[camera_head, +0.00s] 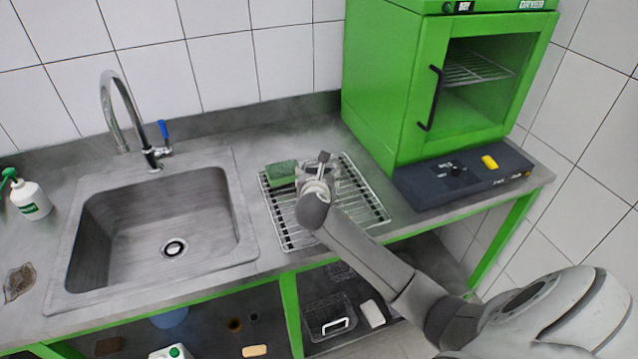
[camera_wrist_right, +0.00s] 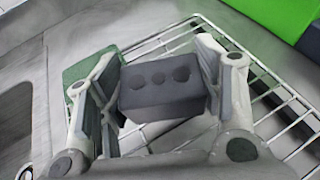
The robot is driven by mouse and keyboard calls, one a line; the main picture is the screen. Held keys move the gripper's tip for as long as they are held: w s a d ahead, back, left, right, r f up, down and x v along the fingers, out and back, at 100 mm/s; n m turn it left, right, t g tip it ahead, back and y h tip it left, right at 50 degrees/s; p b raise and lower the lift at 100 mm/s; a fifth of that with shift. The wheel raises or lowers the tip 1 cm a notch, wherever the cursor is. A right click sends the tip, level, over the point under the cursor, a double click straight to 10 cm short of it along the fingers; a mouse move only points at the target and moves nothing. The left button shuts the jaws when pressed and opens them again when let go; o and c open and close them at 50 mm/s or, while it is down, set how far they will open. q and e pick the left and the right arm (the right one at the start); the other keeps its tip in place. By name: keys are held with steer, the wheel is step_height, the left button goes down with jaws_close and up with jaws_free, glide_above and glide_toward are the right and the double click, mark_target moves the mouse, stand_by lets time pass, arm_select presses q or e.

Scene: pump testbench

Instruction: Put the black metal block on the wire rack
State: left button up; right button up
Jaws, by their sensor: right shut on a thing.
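The rack's bars (camera_wrist_right: 277,85) show behind and below the block in the wrist view. Whether the block touches the bars I cannot tell. In the head view the gripper hides most or all of the block. My left gripper is not in view.
A green sponge (camera_head: 281,175) lies at the rack's back left, beside the gripper. A sink (camera_head: 215,215) with a tap is on the left. A green dryer (camera_head: 385,95) and a dark control box (camera_head: 430,190) stand right of the rack. The rack's front and right parts look clear.

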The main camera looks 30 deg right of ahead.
steer(key=shift+d+f, duration=0.15)
steer(key=shift+f, duration=1.6)
steer(key=o, duration=1.2)
steer(key=shift+f, duration=0.1)
steer(key=v, duration=1.2)
